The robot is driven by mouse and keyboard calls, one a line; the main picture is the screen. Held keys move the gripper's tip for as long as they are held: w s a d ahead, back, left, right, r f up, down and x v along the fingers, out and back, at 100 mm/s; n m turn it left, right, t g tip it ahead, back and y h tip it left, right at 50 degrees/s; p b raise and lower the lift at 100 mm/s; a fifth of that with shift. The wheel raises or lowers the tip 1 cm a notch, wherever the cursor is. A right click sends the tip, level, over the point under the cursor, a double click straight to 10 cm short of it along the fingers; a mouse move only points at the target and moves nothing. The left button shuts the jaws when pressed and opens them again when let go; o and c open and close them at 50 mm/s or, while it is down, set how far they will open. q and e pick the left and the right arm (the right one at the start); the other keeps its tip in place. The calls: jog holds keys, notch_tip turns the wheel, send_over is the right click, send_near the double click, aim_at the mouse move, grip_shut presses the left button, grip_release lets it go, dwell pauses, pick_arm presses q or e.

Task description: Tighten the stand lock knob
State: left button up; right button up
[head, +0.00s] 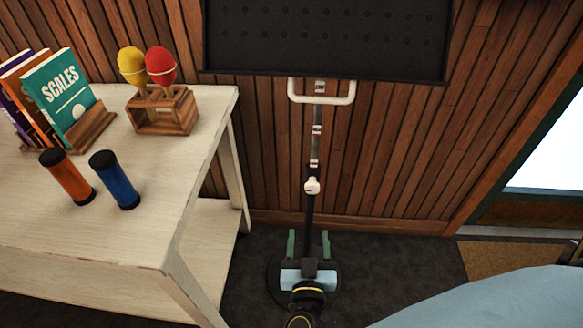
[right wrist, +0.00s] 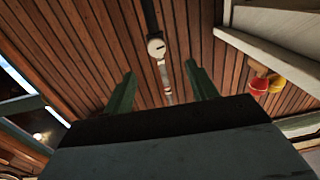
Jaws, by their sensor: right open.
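The stand lock knob (head: 312,186) is a small white knob on the dark lower part of the stand's upright pole (head: 316,140). My right gripper (head: 308,244) is open, with its two green fingers pointing up the picture toward the stand. Its fingertips appear below the knob in the head view, apart from it. In the right wrist view the round knob (right wrist: 156,48) shows beyond and between the open fingers (right wrist: 162,80), with nothing held. My left gripper is not in view.
A black perforated panel (head: 325,40) is above the stand's white bracket (head: 321,98), before a wood-slat wall. A pale table (head: 150,215) at left bears books (head: 65,95), maracas in a wooden holder (head: 160,112) and two shakers (head: 115,180). Dark floor is clear right of the stand.

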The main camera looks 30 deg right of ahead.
aim_at(312, 191)
jog(key=shift+m+g+h, duration=0.3)
jog(key=shift+m+h, duration=0.1)
jog(key=b+x, duration=0.1)
jog(key=x, duration=0.7)
jog(key=b+x, duration=0.1)
jog(key=x, duration=0.4)
jog(key=shift+d+r+b, duration=0.1)
jog(key=shift+r+b, duration=0.2)
jog(key=shift+b, duration=0.05)
jog(key=shift+w+d, duration=0.25)
jog(key=shift+w, duration=0.1)
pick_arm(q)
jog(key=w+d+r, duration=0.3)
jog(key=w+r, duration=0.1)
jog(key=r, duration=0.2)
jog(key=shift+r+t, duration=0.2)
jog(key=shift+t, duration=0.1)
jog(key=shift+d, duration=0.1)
pick_arm(e)
jog(key=c, duration=1)
